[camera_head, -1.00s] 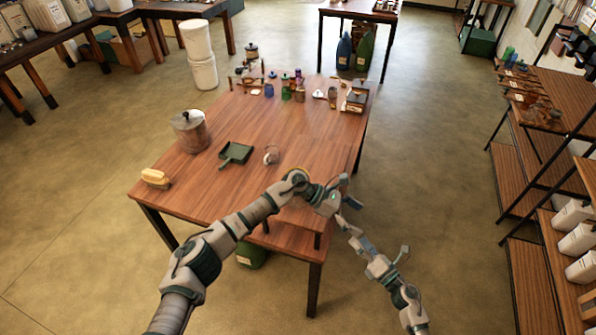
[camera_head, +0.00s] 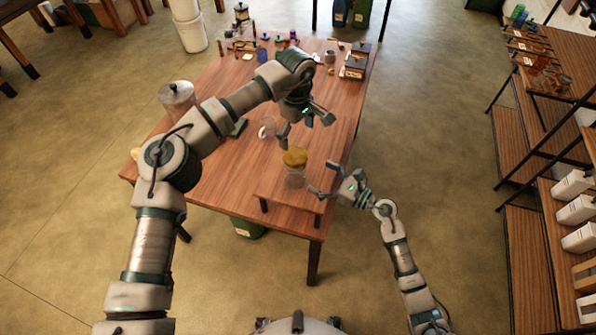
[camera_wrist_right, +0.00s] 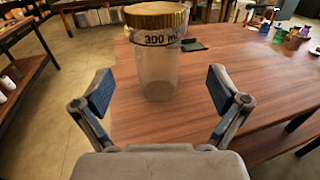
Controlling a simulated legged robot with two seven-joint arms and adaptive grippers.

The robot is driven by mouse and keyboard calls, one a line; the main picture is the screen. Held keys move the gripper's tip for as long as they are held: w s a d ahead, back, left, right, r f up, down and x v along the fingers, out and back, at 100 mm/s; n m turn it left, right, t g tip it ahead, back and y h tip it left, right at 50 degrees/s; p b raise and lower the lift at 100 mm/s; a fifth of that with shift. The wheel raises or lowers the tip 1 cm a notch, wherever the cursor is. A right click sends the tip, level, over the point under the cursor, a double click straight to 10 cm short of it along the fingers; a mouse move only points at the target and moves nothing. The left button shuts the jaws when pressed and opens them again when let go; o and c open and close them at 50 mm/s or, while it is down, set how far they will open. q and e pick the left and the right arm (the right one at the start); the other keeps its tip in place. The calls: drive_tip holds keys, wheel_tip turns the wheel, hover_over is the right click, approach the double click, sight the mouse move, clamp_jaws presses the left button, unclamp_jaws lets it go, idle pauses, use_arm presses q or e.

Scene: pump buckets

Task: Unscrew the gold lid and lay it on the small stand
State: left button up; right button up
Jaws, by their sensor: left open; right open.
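A clear jar (camera_head: 295,180) with a gold lid (camera_head: 294,157) stands upright near the table's front right part. In the right wrist view the jar body (camera_wrist_right: 158,75) carries a "300 ml" marking and the gold lid (camera_wrist_right: 156,15) sits on top. A low wooden stand (camera_head: 276,193) with dark legs is at the front of the table; I cannot tell whether the jar rests on it. My left gripper (camera_head: 304,126) is open and empty, above and behind the lid. My right gripper (camera_head: 323,180) is open to the right of the jar, its fingers pointing toward it.
A shelf rack (camera_head: 540,110) is at the right, with clear floor between.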

sight(294, 164)
use_arm(q)
drive_tip(key=shift+s+a, duration=0.1)
drive_tip(key=shift+a, duration=0.45)
use_arm(e)
drive_tip(key=x, duration=0.8)
drive_tip(key=shift+s+a+r, duration=0.1)
drive_tip(key=shift+s+a, duration=0.05)
drive_tip(key=shift+a, duration=0.3)
use_arm(q)
drive_tip(key=shift+d, duration=0.35)
use_arm(e)
drive_tip(key=shift+w+a, duration=0.15)
drive_tip(key=shift+w, duration=0.15)
use_arm(q)
drive_tip(key=shift+d+r, duration=0.1)
drive_tip(key=shift+d, duration=0.2)
use_arm(e)
drive_tip(key=shift+d, duration=0.25)
